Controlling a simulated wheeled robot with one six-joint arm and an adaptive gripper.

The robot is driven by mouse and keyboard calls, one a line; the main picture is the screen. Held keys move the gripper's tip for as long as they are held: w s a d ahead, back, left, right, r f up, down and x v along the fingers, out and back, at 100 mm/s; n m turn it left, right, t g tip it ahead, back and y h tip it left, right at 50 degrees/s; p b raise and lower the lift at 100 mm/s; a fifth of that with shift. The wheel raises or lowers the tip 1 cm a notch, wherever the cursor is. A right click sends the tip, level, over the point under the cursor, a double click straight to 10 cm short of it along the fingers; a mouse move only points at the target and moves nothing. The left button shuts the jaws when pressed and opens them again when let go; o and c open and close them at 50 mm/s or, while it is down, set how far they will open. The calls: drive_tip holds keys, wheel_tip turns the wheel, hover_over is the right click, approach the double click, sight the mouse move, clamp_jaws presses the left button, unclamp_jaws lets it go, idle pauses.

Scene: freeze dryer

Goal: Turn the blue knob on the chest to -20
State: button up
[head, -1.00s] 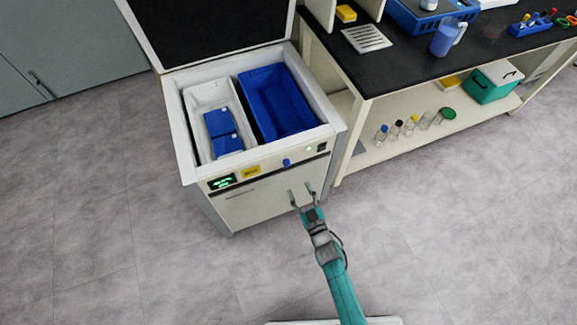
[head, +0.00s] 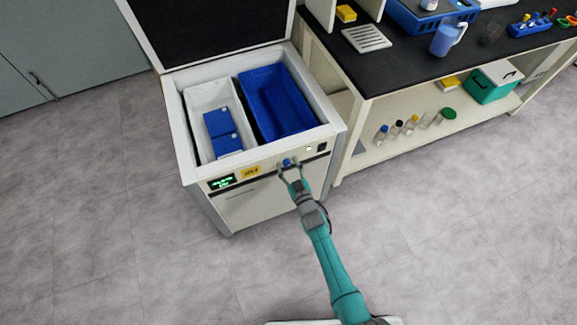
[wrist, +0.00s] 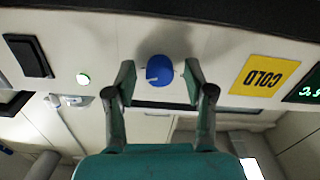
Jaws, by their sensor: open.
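The blue knob (head: 287,162) is on the front panel of the white chest (head: 262,207), whose lid stands open. In the wrist view the round knob (wrist: 159,70) carries a pale pointer line pointing left. My gripper (head: 289,166) is open at the panel, one finger on each side of the knob. In the wrist view my gripper (wrist: 160,78) shows its fingertips beside the knob, with a small gap on each side. A green display (head: 222,182) is at the left of the panel. Its digits are too small to read for certain.
A lab bench (head: 405,68) stands close on the right. The floor in front is clear.

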drive_tip(key=shift+c, duration=0.3)
clamp_jaws()
